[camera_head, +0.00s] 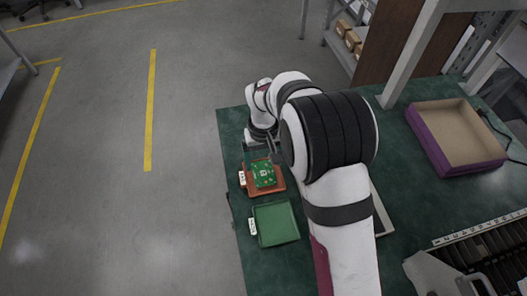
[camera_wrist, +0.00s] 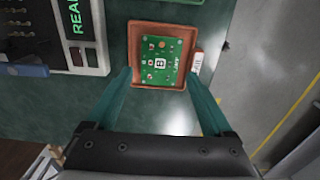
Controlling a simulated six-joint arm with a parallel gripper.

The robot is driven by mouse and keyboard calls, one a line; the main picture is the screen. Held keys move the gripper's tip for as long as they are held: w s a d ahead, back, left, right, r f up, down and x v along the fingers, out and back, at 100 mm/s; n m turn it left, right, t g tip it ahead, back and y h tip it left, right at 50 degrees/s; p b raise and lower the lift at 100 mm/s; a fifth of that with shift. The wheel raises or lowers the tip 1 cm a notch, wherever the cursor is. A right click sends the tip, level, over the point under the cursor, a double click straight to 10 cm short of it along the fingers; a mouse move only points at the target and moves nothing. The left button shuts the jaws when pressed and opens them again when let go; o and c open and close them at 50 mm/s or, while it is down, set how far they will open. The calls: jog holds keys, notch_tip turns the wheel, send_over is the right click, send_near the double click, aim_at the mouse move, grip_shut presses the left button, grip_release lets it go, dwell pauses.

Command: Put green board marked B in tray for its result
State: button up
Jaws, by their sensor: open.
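A green board marked B (camera_wrist: 160,63) lies flat in a small orange-brown tray (camera_wrist: 134,48) with a white label tag. The same board (camera_head: 264,174) shows in the head view, inside the orange-brown tray (camera_head: 277,186). A green tray (camera_head: 275,224) with a white tag stands just in front of it and looks empty. The tag lettering is too small to read surely. My gripper (camera_wrist: 160,76) is open and empty, its two teal fingers spread at the near edge of the orange-brown tray. In the head view my gripper is partly hidden by my arm.
A device with green display letters, partly cut off, (camera_wrist: 78,30) stands left of the tray in the wrist view. A purple-sided box (camera_head: 455,135) stands at the right of the green table (camera_head: 400,130). The table's left edge is close to both trays.

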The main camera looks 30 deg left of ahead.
aim_at(264, 173)
notch_tip(264, 173, up, 7)
jog(key=d+r+m, duration=0.4)
jog(key=d+r, duration=0.3)
jog(key=d, duration=0.5)
jog(key=s+d+r+m+y, duration=0.1)
jog(key=s+d+r+m, duration=0.15)
jog(key=s+d, duration=0.3)
jog(key=s+d+r+m, duration=0.1)
jog(key=s+d+m, duration=0.3)
jog(key=d, duration=0.3)
jog(key=s+d+f+m, duration=0.1)
jog(key=s+d+m, duration=0.3)
jog(key=s, duration=0.5)
jog(key=shift+s+d+f+y, duration=0.25)
jog(key=shift+d+f+y, duration=0.05)
jog(key=shift+f+y, duration=0.1)
